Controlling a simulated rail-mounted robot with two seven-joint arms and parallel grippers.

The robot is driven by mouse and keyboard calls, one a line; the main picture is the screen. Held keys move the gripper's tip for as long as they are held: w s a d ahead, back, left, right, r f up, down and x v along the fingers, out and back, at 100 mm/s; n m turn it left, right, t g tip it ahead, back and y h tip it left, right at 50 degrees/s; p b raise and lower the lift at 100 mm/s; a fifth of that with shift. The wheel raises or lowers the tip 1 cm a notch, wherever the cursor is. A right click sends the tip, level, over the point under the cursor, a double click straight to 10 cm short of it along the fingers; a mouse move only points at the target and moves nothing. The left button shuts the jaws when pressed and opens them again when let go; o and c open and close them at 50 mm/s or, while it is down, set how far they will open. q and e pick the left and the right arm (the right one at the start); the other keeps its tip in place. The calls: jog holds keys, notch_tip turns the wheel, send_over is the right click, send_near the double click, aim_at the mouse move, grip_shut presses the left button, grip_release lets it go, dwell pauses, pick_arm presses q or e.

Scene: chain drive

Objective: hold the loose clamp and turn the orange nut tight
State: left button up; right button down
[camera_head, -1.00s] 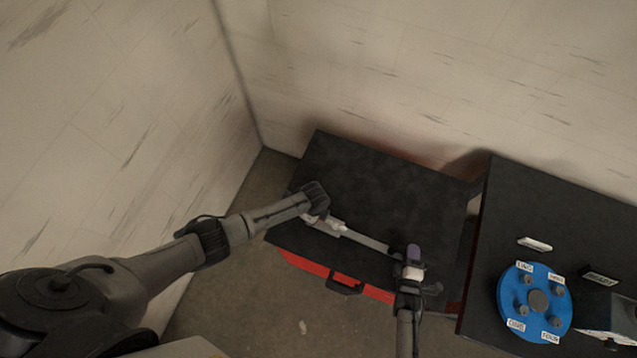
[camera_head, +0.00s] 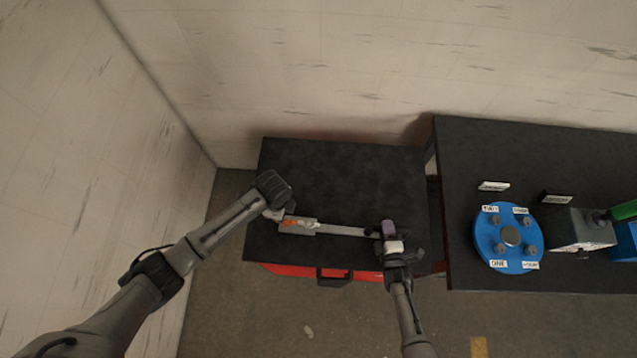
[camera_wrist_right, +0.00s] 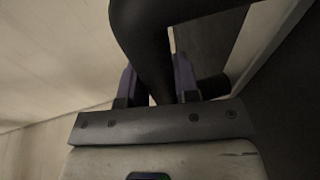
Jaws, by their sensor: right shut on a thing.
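The loose clamp (camera_head: 340,230) is a long grey bar with a paler block at its left end, lying near the front of the black bench top. An orange part (camera_head: 292,223), which looks like the nut, shows on that block; it is small and blurred. My left gripper (camera_head: 274,213) is beside the block's left end; its fingers are too small to tell open from shut. My right gripper (camera_head: 389,229) is shut at the clamp's right end. In the right wrist view, a thick dark curved piece (camera_wrist_right: 152,50) passes between the purple fingers (camera_wrist_right: 158,85).
The black bench top (camera_head: 340,175) is clear behind the clamp. A red drawer front with a dark handle (camera_head: 334,277) is below its front edge. At the right, a second black table (camera_head: 455,160) bears a blue disc (camera_head: 487,251) with labelled pegs and a grey box (camera_head: 582,228).

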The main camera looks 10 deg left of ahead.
dwell(0.3)
jog(key=c, duration=0.8)
grip_release()
